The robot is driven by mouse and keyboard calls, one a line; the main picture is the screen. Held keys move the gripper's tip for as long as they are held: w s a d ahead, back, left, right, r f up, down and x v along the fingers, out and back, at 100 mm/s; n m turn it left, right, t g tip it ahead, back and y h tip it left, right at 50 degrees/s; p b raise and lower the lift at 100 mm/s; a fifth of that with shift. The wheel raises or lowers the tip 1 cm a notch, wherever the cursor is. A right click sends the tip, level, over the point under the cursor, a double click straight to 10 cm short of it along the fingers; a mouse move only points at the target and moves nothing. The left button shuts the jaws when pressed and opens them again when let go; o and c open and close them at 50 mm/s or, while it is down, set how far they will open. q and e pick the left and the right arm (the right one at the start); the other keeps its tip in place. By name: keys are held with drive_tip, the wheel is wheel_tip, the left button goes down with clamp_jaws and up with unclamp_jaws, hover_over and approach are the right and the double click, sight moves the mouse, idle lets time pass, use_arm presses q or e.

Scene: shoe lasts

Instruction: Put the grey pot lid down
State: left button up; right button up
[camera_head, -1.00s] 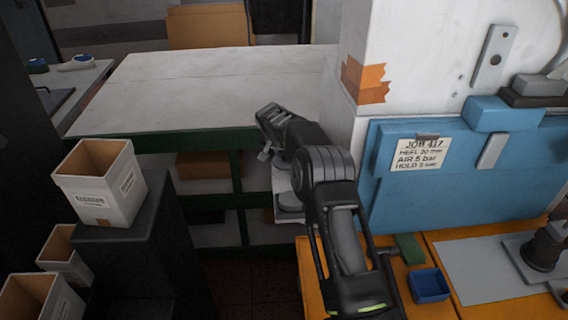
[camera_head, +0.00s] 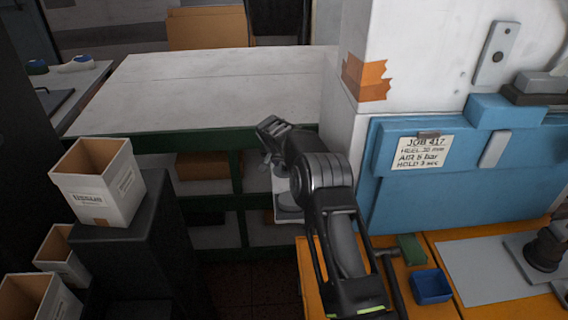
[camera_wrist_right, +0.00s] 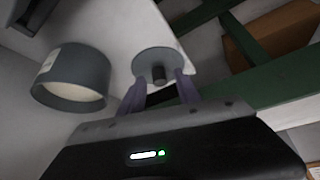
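The grey pot lid (camera_wrist_right: 144,58), a flat round disc with a short dark knob, shows in the right wrist view against a white surface (camera_wrist_right: 112,25). It looks level with that surface, though contact is hard to confirm. My right gripper (camera_wrist_right: 161,80) has its two purplish fingers on either side of the knob, with visible gaps, so it looks open. A grey round pot (camera_wrist_right: 72,68) with a pale label and light inside is to the left of the lid, apart from it. In the head view my right arm hides most of this spot. My left gripper is out of view.
A green-framed bench (camera_head: 200,95) with a clear pale top stands behind. A white pillar (camera_head: 400,60) and blue panel (camera_head: 430,165) stand right of my arm. An orange table (camera_head: 400,285) holds a blue bin (camera_head: 430,287). White boxes (camera_head: 105,195) stand at left.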

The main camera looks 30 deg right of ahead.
drive_tip(key=shift+r+p, duration=0.25)
drive_tip(key=shift+p, duration=0.1)
drive_tip(key=v, duration=1.1)
drive_tip(key=shift+s+a+r, duration=0.2)
drive_tip(key=shift+r, duration=0.15)
drive_tip(key=shift+f, duration=0.1)
